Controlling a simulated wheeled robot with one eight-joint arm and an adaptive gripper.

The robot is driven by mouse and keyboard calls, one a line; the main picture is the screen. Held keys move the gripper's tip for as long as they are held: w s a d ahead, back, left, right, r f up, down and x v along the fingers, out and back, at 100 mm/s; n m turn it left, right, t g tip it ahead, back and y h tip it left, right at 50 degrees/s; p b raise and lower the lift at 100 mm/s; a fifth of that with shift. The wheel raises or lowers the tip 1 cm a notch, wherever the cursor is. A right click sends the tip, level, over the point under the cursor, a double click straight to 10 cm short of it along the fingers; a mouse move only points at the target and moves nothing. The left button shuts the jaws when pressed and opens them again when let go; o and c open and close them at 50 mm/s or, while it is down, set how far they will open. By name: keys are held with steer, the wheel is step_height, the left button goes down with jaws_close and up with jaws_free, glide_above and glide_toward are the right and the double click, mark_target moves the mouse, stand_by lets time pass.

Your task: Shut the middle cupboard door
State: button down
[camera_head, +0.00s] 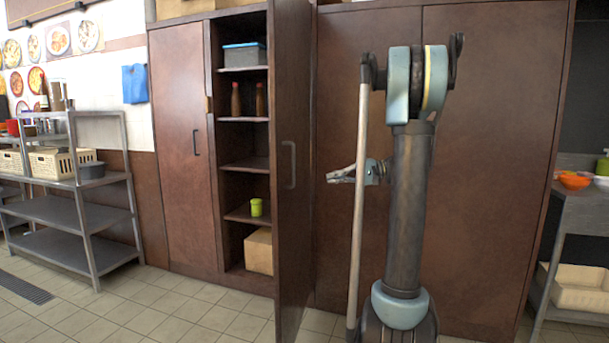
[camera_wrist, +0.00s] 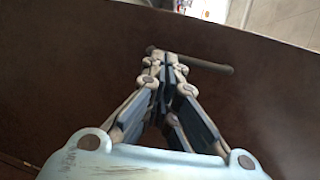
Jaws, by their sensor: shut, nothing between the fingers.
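The middle cupboard door (camera_head: 291,120) stands open, swung out towards the head camera, with its outer face turned right. Its dark bar handle (camera_head: 289,165) is on that face. My gripper (camera_head: 332,177) is to the right of the door at about handle height, pointing left at the outer face. In the wrist view my gripper (camera_wrist: 166,60) is shut and empty. A bar that looks like the handle (camera_wrist: 212,65) lies behind its fingertips, across the brown door (camera_wrist: 85,60). I cannot tell whether the fingers touch the door.
A metal rack (camera_head: 75,212) stands left; a counter (camera_head: 577,220) stands right.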

steer(key=w+d+r+y, duration=0.2)
steer(key=w+d, duration=0.1)
steer(key=w, duration=0.1)
steer(key=a, duration=1.3)
steer(key=shift+a+f+n, duration=0.25)
steer(key=shift+f+n, duration=0.05)
steer(key=shift+w, duration=0.1)
